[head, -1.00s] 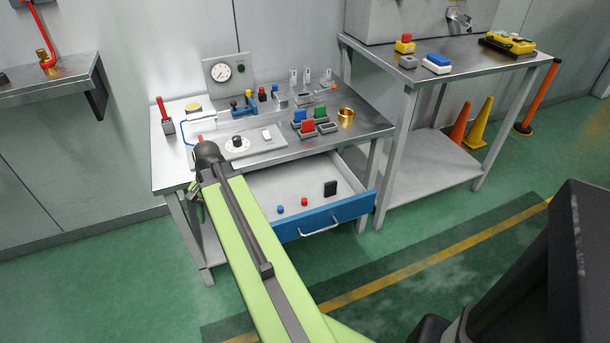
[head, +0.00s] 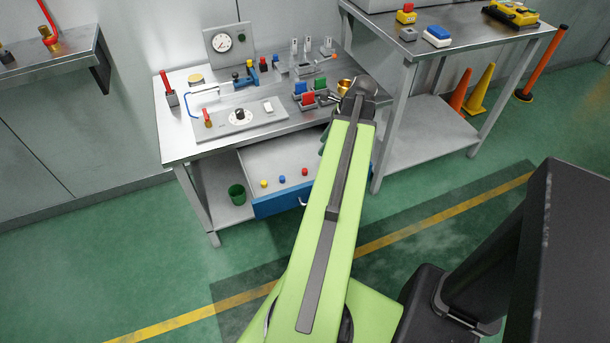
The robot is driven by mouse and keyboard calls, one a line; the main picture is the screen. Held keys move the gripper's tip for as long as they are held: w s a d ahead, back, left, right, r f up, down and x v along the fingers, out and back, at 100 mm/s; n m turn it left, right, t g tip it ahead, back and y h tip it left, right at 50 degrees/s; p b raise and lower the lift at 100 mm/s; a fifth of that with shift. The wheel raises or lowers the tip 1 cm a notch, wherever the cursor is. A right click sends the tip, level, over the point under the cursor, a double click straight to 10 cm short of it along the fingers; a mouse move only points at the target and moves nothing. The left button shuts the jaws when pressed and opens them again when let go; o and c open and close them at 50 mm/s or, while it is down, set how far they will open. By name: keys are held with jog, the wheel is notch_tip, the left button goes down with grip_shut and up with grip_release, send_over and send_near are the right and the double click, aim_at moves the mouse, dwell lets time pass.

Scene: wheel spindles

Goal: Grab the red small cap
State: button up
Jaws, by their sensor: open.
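The red small cap (head: 305,172) lies in the open drawer (head: 277,156) under the workbench, towards its right part, just left of my green arm. A blue cap (head: 282,179) and a yellow cap (head: 263,183) lie to its left in the same drawer. My arm reaches up across the right side of the drawer, and its dark joint shows over the bench's right end.
The workbench top (head: 205,155) holds a gauge panel, switches and coloured blocks. A green bin (head: 237,194) stands on the lower shelf, left of the drawer. A taller metal table (head: 470,55) stands at right. Open green floor lies in front.

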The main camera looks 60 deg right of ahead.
jog(key=b, duration=0.8)
send_over(304, 170)
jog(key=s+d, duration=0.2)
jog(key=s, duration=0.1)
jog(key=f, duration=0.9)
jog(key=shift+s+a, duration=0.1)
jog(key=shift+a, duration=0.15)
jog(key=b+x, duration=0.4)
jog(key=x, duration=0.1)
jog(key=shift+w+a+f, duration=0.1)
jog(key=shift+w+a, duration=0.1)
jog(key=shift+w, duration=0.2)
jog(key=shift+r, duration=0.2)
grip_shut()
